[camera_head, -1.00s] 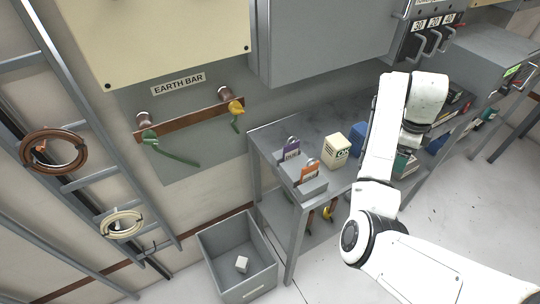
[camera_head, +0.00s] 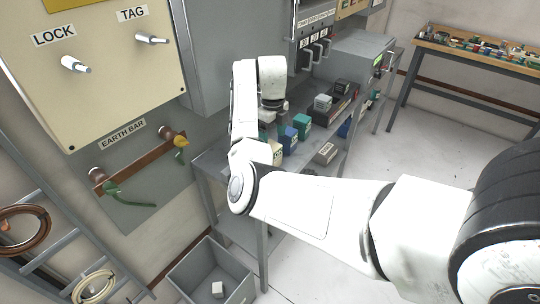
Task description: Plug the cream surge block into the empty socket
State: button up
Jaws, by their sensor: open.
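The cream surge block (camera_head: 277,152) stands on the grey bench, partly hidden behind my arm. A blue block (camera_head: 288,140) and a teal block (camera_head: 302,126) stand beyond it in a row. My gripper (camera_head: 268,114) is above the bench, just behind the cream block in the picture. It is open and no block shows in it, but my arm hides most of its fingers. The socket rack with the empty socket is hidden behind my arm in this view.
A labelled beige-grey box (camera_head: 326,153) lies near the bench's front edge. A dark tray (camera_head: 334,108) with small units is farther back. A grey bin (camera_head: 240,290) holding a small pale block stands on the floor. The earth bar (camera_head: 140,161) is on the left wall. Floor at right is clear.

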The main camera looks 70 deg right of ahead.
aim_at(271, 145)
jog(key=shift+a+f+p, duration=0.15)
jog(key=shift+f+p, duration=0.1)
jog(key=shift+f, duration=1.05)
jog(key=shift+a+f+p, duration=0.1)
jog(key=shift+f+p, duration=0.1)
jog(key=shift+f, duration=1.1)
jog(key=c, duration=1.1)
